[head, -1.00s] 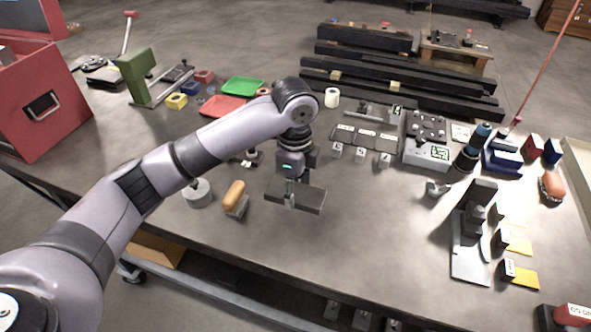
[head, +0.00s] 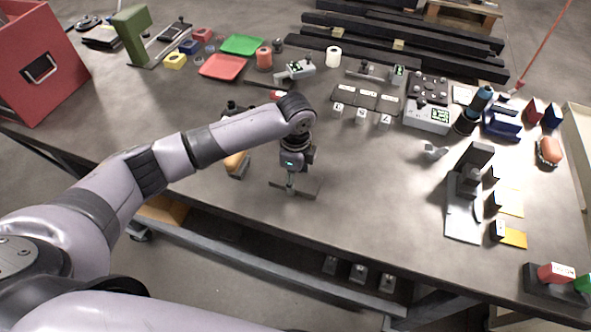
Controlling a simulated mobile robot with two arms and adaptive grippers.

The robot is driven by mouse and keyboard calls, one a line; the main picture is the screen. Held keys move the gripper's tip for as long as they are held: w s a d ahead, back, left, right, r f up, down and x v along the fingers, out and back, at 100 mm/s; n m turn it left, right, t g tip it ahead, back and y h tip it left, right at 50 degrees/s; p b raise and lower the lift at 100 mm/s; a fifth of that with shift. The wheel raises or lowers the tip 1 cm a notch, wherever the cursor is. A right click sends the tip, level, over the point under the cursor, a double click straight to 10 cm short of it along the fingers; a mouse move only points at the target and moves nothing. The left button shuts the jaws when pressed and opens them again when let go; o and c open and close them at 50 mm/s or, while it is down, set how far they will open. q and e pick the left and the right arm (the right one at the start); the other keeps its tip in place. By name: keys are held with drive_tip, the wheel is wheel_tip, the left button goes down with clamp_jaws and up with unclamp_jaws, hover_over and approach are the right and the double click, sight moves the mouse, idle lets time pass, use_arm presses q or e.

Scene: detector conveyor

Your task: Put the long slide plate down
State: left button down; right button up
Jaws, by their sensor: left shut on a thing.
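The long slide plate (head: 307,190) is a thin, dark grey rectangular plate. It is at or just above the bare tabletop near the front edge; I cannot tell whether it touches. My left gripper (head: 291,188) points down and is shut on the plate towards its left part. The fingers hide a small piece of the plate. My right gripper is not in view; a pale link of mine crosses the bottom left.
The grey workbench (head: 375,205) is clear right of the plate. A brush with a tan handle (head: 236,163) lies to its left, partly behind my arm. A dark stand on a plate (head: 464,205) is at the right. A red toolbox (head: 45,70) is at the far left.

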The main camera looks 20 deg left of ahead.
sight(296, 180)
use_arm(q)
drive_tip(key=shift+r, duration=0.1)
drive_tip(key=c, duration=0.7)
unclamp_jaws()
wheel_tip(296, 180, up, 12)
drive_tip(key=b, duration=0.3)
drive_tip(key=shift+s, duration=0.1)
